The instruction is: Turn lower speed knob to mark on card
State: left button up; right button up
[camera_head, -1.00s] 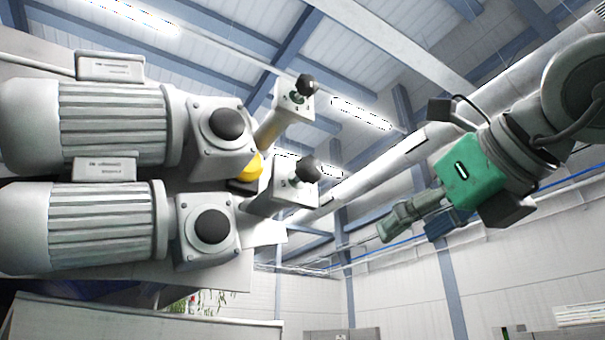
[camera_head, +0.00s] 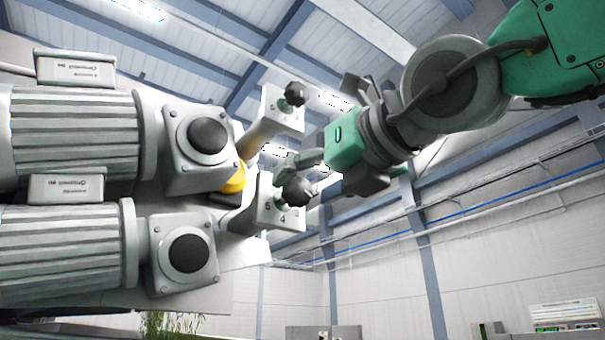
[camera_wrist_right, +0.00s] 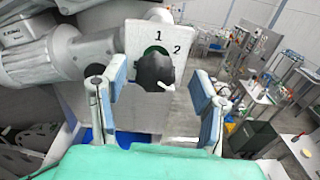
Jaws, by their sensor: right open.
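The lower speed knob (camera_head: 297,191) is black, on a pale dial plate with 5, 4 and 3 showing in the head view. In the right wrist view the same knob (camera_wrist_right: 153,70) sits on its plate marked 1 and 2, with a white pointer toward the lower right. My right gripper (camera_head: 300,160) is open beside and just above this knob in the head view. In the wrist view its blue-padded fingers stand either side of the knob, apart from it. I cannot make out a card with a mark. My left gripper is out of view.
The upper knob (camera_head: 294,93) sits on a similar plate close above my right gripper. Two grey motors (camera_head: 75,135) with black round buttons fill the left. A yellow part (camera_head: 235,178) lies between the dial arms.

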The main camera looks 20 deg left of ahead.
jog(key=shift+x, duration=1.05)
jog(key=shift+a+f, duration=0.15)
jog(key=shift+a, duration=0.35)
jog(key=shift+s+d, duration=0.1)
jog(key=shift+d, duration=0.1)
jog(key=shift+c, duration=0.8)
jog(key=shift+d, duration=0.2)
jog(key=c, duration=1)
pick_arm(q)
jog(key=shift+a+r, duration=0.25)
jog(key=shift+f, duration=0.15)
